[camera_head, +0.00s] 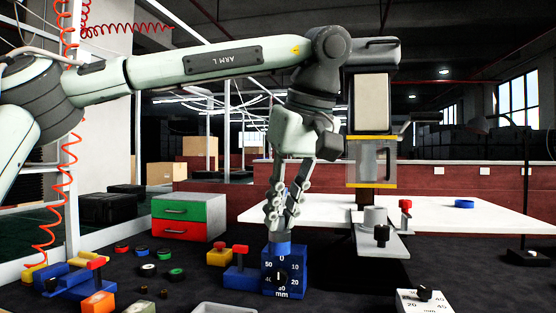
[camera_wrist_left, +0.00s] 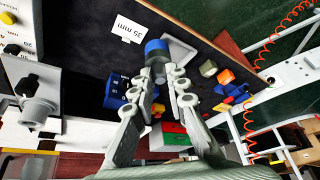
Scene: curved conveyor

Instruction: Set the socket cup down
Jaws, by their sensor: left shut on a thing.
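The socket cup (camera_head: 278,249) is a short blue cylinder at the fingertips of my left gripper (camera_head: 279,228), which is shut on it and points down. In the head view the cup overlaps the top of a blue dial box (camera_head: 284,274); I cannot tell whether it touches the box. In the left wrist view the blue cup (camera_wrist_left: 156,46) shows just beyond the fingertips (camera_wrist_left: 164,78), over the dark table top. My right gripper is not in view.
A blue box with a red knob (camera_head: 242,280) stands just left of the dial box. A green and red drawer unit (camera_head: 188,217) is behind on the left. A press-like machine (camera_head: 372,170) stands right of the gripper. A pale tray (camera_head: 224,308) is at the front.

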